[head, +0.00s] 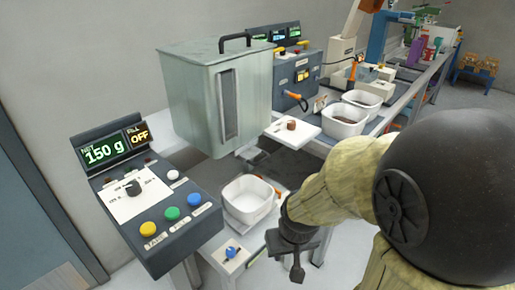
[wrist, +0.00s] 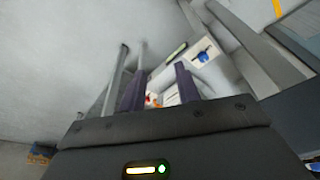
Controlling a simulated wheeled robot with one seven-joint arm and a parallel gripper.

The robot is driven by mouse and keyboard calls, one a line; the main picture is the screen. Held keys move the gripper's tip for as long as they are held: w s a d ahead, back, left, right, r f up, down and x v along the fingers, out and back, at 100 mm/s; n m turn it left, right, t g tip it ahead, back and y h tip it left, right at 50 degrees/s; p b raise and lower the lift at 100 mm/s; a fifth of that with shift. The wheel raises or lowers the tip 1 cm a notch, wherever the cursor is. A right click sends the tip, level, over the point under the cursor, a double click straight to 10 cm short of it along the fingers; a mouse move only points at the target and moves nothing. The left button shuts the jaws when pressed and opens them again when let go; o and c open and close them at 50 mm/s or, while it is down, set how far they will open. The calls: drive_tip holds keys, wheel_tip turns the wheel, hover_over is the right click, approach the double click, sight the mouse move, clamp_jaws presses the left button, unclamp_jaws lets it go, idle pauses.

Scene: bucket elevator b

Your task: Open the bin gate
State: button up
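The bin (head: 190,100) is a tall pale grey-green box with a black top handle and a dark vertical window. A pale chute piece (head: 248,151) shows under its lower front corner; I cannot make out the gate itself. A white tub (head: 247,204) stands below the bin. A small orange part beside the tub's right rim is partly hidden by my arm. My gripper (head: 297,262) points down, right of and in front of the tub, apart from it. In the wrist view my gripper's two dark fingers (wrist: 160,72) stand apart, with nothing clearly held; a small orange-red thing shows beyond them.
A control console (head: 150,205) at front left reads 150 g and OFF, with yellow, green and blue buttons. A white plate with a blue knob (head: 231,252) is left of my gripper; the knob also shows in the wrist view (wrist: 203,56). A bench with other stations runs back right.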

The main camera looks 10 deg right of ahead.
drive_tip(key=shift+w, duration=0.35)
drive_tip(key=w+d+f+m+t+y+p, duration=0.1)
drive_tip(key=w+f+m+t+p, duration=0.2)
drive_tip(key=w, duration=0.5)
drive_tip(key=w+d+f+m+t+y+p, duration=0.1)
drive_tip(key=w+m+t+y+p, duration=0.15)
drive_tip(key=w+t, duration=0.35)
wheel_tip(320, 180, up, 6)
drive_tip(key=d+m+t+p, duration=0.2)
drive_tip(key=m+t, duration=0.5)
drive_tip(key=m, duration=0.3)
drive_tip(key=shift+m+t+y, duration=0.35)
drive_tip(key=shift+t+y, duration=0.05)
drive_tip(key=shift+y, duration=0.05)
